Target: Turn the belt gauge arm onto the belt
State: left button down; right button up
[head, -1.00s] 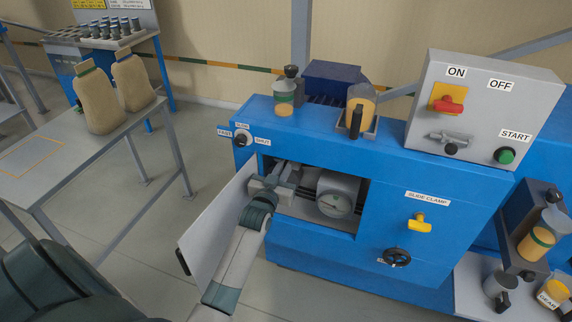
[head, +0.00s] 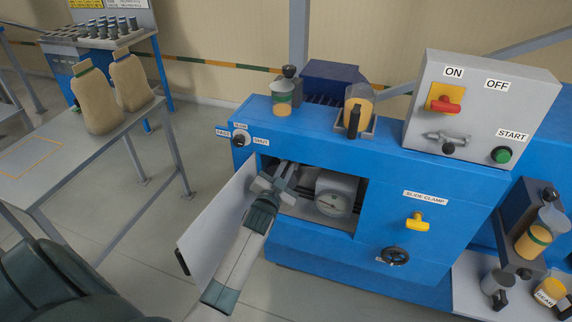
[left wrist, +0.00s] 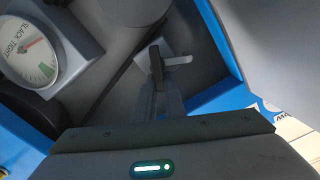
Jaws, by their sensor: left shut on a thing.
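The belt gauge (head: 333,203) is a round white dial in a grey housing inside the opening of the blue machine. In the left wrist view its dial (left wrist: 28,50), marked SLACK and TIGHT, is at the upper left. My left gripper (head: 284,176) reaches into the opening, left of the dial. In the left wrist view its jaws (left wrist: 158,98) are shut on a small handle, which I take to be the gauge arm (left wrist: 178,60); the jaws cover part of it. Whether the arm touches the belt is hidden. My right gripper is not in view.
An open grey door (head: 215,225) stands left of my left forearm. The blue machine (head: 440,200) frames the opening closely. A yellow slide clamp handle (head: 418,222) and a black handwheel (head: 396,257) are to its right. A grey table (head: 60,150) is at the left.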

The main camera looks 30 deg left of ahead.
pick_arm(q)
jog(key=shift+w+d+f+m+b, duration=0.1)
jog(key=shift+d+f+m+b, duration=0.2)
jog(key=shift+m, duration=1.8)
jog(key=shift+s+d+f+m+b, duration=0.15)
jog(key=shift+f+m+b, duration=0.25)
jog(key=shift+m, duration=1.7)
jog(key=shift+w+d+f+m+b, duration=0.2)
jog(key=shift+f+m, duration=0.2)
jog(key=shift+m, duration=1.7)
jog(key=c, duration=1.8)
grip_release()
jog(key=shift+c, duration=0.2)
jog(key=b+v, duration=0.4)
jog(key=v, duration=1.3)
jog(key=shift+s+d, duration=0.15)
jog(key=shift+s, duration=0.05)
